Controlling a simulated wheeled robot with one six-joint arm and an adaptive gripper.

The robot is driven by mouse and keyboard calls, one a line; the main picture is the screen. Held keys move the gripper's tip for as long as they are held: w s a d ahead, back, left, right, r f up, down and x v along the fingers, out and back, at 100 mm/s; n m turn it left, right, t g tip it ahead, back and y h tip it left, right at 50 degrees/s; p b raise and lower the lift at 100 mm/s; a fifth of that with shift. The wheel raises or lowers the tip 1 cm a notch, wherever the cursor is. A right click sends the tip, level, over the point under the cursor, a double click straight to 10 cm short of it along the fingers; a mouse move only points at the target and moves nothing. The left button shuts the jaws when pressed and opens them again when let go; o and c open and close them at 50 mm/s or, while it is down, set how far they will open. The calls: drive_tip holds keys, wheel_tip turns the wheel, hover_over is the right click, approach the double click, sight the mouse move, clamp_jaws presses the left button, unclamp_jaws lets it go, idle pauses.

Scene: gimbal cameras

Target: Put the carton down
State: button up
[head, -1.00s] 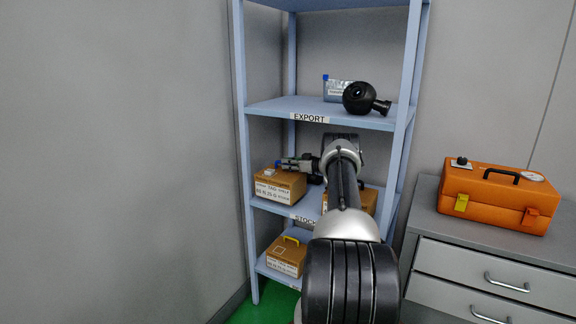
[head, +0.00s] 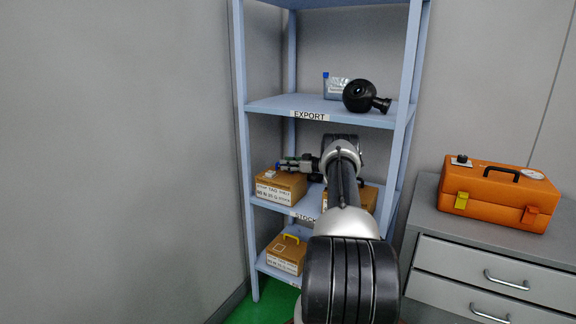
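A brown carton (head: 281,190) with a white label sits at the left front of the STOCK shelf (head: 308,207), which looks to be under it. My gripper (head: 284,163) reaches in from the right, just above the carton's top. A small pale piece (head: 270,173) shows on the carton's top near the fingertips. The fingers are small and seen side-on, so I cannot tell whether they are open or touch the carton.
Another carton (head: 368,197) is partly hidden behind my arm on the STOCK shelf. A carton with a yellow handle (head: 286,254) sits below. The EXPORT shelf (head: 285,106) above holds a black round object (head: 360,96) and a bluish container (head: 334,88). An orange toolbox (head: 497,195) stands right.

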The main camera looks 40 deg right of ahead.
drive_tip(key=shift+r, duration=0.5)
drive_tip(key=v, duration=1.2)
drive_tip(key=shift+r, duration=0.1)
drive_tip(key=shift+a, duration=0.15)
